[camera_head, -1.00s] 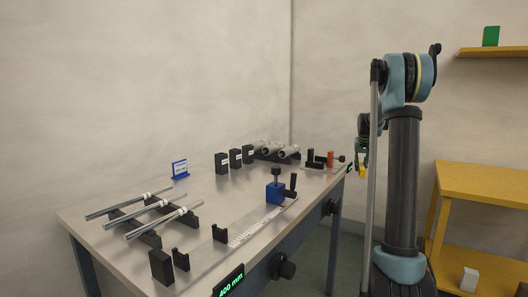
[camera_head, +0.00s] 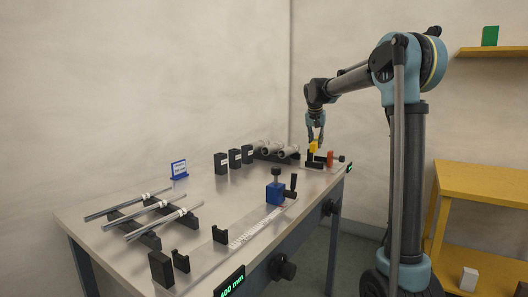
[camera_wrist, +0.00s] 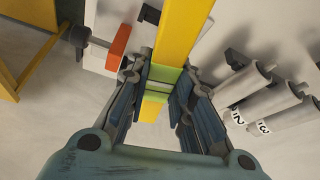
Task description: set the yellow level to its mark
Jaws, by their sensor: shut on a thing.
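The yellow level (camera_wrist: 182,35) is a long yellow bar with a green band (camera_wrist: 158,87) between my fingers in the wrist view. My gripper (camera_wrist: 156,98) is shut on it. In the head view my gripper (camera_head: 316,138) is over the far end of the bench, with a small part of the yellow level (camera_head: 313,147) showing under it. The level appears just above a black fixture (camera_head: 314,164) beside an orange piece (camera_head: 330,158). The orange piece (camera_wrist: 119,45) is left of the level in the wrist view. I cannot make out the mark, or whether the level touches the fixture.
Grey cylinders (camera_wrist: 232,88) lie to the right of the level in the wrist view. The bench (camera_head: 215,195) also holds black blocks (camera_head: 234,157), rods on rests (camera_head: 140,205) and a blue clamp (camera_head: 275,193). A yellow shelf unit (camera_head: 480,185) stands at the right.

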